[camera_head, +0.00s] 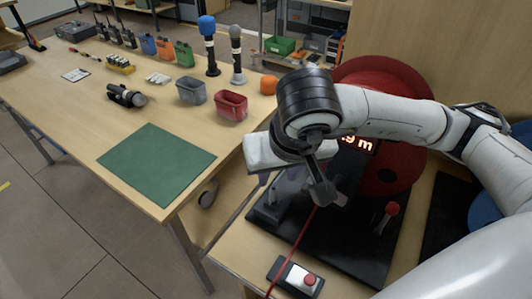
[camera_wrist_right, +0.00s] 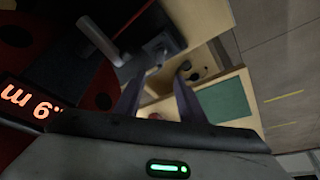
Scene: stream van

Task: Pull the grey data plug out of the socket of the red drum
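The red drum (camera_head: 385,75) stands on a dark base at the right, partly hidden behind my right arm. Its lit display (camera_head: 358,143) shows in part, and also in the right wrist view (camera_wrist_right: 30,105). My right gripper (camera_head: 325,192) is in front of the drum, pointing down above the base. In the right wrist view its two fingers (camera_wrist_right: 157,92) stand apart with a gap between them, and I see nothing clearly held. I cannot make out the grey data plug or its socket; my gripper and arm cover part of that area. My left gripper is not in view.
A red cable (camera_head: 292,252) runs down past a red push button (camera_head: 309,279). A red-knobbed lever (camera_head: 390,210) rises from the base. The left table (camera_head: 70,105) holds a green mat (camera_head: 157,163), bins and microphones. A floor gap separates the tables.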

